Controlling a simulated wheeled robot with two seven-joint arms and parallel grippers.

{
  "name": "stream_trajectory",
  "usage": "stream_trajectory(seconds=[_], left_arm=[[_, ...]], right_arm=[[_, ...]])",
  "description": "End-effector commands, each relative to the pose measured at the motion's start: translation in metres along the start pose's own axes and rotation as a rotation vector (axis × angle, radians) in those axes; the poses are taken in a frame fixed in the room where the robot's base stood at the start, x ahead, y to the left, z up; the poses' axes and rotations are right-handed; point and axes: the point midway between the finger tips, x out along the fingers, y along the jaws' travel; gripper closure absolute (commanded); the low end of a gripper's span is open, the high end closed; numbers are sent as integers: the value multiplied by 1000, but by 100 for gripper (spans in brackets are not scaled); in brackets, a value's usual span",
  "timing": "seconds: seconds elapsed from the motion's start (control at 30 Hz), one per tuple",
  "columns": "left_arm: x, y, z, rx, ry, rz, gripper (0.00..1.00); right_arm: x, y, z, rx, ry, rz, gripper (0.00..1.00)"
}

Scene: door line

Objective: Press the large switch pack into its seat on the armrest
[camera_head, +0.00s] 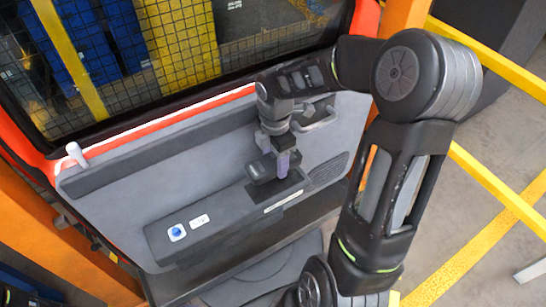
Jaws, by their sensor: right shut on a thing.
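The large switch pack (260,169), a dark grey block, is at my right gripper over the armrest (225,222). My right gripper (282,166) points down from the wrist and is shut on the switch pack. The dark seat (286,186) in the armrest's top shows partly below and right of the pack. The pack and fingers hide the rest of it. The pack appears to be above the seat, but I cannot tell whether it touches the armrest. My left gripper is not in view.
A blue round button (177,232) and a white label (199,221) are on the armrest's left part. A door handle (318,119) is behind my right wrist. A speaker grille (328,171) lies to the right. Yellow rails (490,180) stand at the right.

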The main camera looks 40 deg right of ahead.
Motion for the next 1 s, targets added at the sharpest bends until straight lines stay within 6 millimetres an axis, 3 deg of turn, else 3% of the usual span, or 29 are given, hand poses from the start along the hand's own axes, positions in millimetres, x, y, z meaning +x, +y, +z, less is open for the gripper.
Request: stream_trajectory(seconds=[0.23, 0.7, 1.0], left_arm=[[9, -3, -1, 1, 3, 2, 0], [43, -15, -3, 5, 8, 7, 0], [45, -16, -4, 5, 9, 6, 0]], right_arm=[[12, 0, 0, 0, 0, 0, 93], [54, 0, 0, 0, 0, 0, 93], [58, 0, 0, 0, 0, 0, 93]])
